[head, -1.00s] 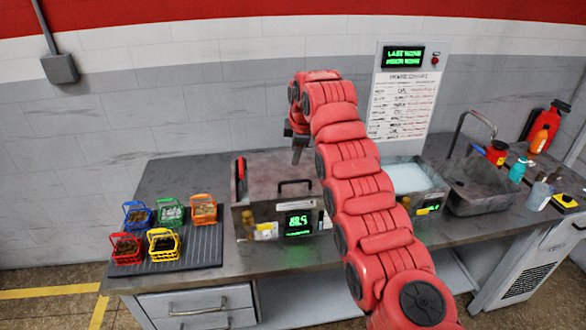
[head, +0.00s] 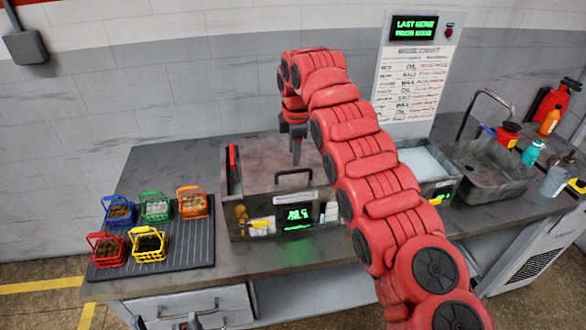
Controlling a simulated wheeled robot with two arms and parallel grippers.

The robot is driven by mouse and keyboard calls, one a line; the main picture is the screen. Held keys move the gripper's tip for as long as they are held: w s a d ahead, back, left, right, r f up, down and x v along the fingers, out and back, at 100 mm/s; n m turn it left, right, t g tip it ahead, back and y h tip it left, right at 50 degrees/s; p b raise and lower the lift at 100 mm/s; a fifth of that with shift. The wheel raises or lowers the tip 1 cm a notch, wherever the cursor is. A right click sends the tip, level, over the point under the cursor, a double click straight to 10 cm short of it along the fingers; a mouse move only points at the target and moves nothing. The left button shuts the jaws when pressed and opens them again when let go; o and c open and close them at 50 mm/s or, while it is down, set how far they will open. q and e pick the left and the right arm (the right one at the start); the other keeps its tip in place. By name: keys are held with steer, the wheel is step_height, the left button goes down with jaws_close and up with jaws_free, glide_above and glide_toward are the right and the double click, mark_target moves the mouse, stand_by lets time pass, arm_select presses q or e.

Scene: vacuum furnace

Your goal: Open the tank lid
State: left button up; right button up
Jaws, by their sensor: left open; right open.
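The tank (head: 250,222) on the bench has a flat grey-brown lid (head: 262,172) lying closed on top. A black bar handle (head: 293,172) stands near the lid's front edge. My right gripper (head: 297,158) points down just above and behind this handle in the picture, open and empty. I cannot tell how far it is from the handle. My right arm hides the tank's right end. My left gripper (head: 166,322) shows only its tips at the bottom edge, in front of the drawers, open and empty.
Several coloured baskets (head: 150,243) stand on a ribbed mat (head: 195,250) left of the tank. A second tank with pale contents (head: 425,163) and a sink (head: 495,170) are to the right. A chart board (head: 415,80) stands behind.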

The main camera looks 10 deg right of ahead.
mark_target(293, 172)
steer(key=f, duration=0.1)
steer(key=f+p, duration=0.1)
steer(key=f, duration=0.1)
steer(key=f+p, duration=0.1)
steer(key=shift+w+a+f, duration=0.1)
steer(key=shift+w+f, duration=0.4)
steer(key=shift+f, duration=0.25)
steer(key=shift+s, duration=0.1)
steer(key=shift+c, duration=0.3)
jaws_close()
stand_by(0.5)
